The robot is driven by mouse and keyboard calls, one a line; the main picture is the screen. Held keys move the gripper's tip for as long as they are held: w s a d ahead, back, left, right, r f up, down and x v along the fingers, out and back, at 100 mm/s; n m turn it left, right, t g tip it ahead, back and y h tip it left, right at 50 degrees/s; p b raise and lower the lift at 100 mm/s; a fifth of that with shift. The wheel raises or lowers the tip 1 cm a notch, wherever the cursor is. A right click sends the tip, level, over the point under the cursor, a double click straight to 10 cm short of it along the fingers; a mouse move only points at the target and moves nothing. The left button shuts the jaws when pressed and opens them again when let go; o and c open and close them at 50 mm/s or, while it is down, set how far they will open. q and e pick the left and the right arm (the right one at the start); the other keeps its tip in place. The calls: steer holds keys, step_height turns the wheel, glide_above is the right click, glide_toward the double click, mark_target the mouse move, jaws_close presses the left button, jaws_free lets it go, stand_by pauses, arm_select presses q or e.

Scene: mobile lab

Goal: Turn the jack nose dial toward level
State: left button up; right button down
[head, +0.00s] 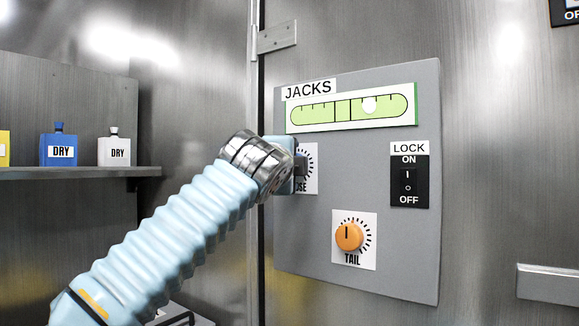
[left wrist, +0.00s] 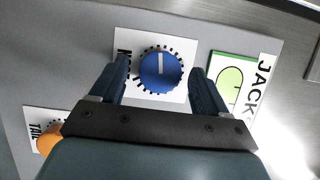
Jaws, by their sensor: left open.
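The jack nose dial is a blue knob (left wrist: 161,70) with a white pointer line on a white ticked card, seen in the left wrist view. In the head view my left gripper (head: 299,166) hides the knob, and only part of the nose card (head: 311,168) shows. My left gripper (left wrist: 158,75) is open, with one finger on each side of the knob; I cannot tell whether they touch it. The green level gauge (head: 312,113) has its pale bubble (head: 369,104) right of the two centre lines. My right gripper is not in view.
The grey jacks panel (head: 400,260) also bears the orange tail dial (head: 349,236) and a black lock switch (head: 408,181). A shelf (head: 80,173) at left holds a blue bottle (head: 58,146) and a white bottle (head: 114,148). A metal ledge or handle (head: 548,283) sits at lower right.

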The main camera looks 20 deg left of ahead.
arm_select(q)
steer(key=s+b, duration=0.3)
steer(key=s, duration=1)
steer(key=shift+s+d, duration=0.3)
steer(key=shift+f, duration=0.1)
